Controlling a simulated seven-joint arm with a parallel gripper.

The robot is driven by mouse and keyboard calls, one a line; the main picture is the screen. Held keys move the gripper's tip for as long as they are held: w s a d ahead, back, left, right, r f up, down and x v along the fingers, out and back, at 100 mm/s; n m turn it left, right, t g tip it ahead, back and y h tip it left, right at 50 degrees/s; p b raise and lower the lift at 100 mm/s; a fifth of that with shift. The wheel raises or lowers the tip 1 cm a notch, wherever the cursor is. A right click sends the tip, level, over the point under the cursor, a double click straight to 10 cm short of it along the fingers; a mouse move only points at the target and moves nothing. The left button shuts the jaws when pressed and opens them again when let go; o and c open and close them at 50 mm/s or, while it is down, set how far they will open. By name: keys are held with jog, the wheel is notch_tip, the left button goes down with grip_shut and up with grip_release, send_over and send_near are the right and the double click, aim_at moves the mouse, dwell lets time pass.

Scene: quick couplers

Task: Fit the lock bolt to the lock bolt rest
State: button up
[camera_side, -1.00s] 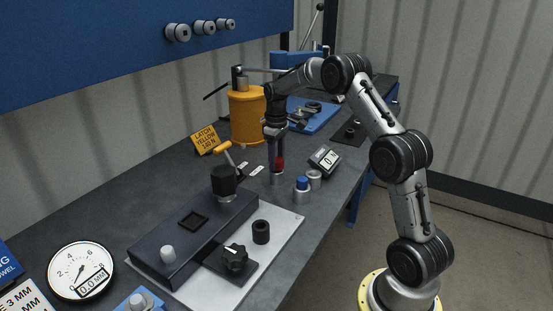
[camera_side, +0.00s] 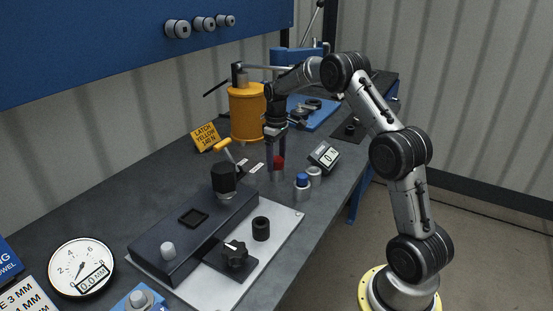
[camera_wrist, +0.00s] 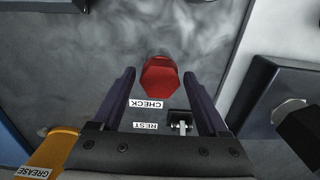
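A red hexagonal-headed piece (camera_side: 279,161) stands upright on or in a small grey cylinder (camera_side: 277,176) on the bench. In the wrist view the red head (camera_wrist: 159,78) lies between my fingertips, with a gap on both sides. My gripper (camera_side: 276,166) is open around it, pointing down; its purple fingers also show in the wrist view (camera_wrist: 158,75). A label reading REST (camera_wrist: 145,126) lies beside a small dark square with a bright metal piece (camera_wrist: 181,124). No frame labels the lock bolt by name.
A blue-topped grey cylinder (camera_side: 302,186) and a small display (camera_side: 324,156) stand close on the right. The yellow can (camera_side: 247,112) is behind.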

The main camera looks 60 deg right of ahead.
jog(key=shift+o, duration=0.2)
notch_tip(320, 180, up, 14)
dwell(0.6)
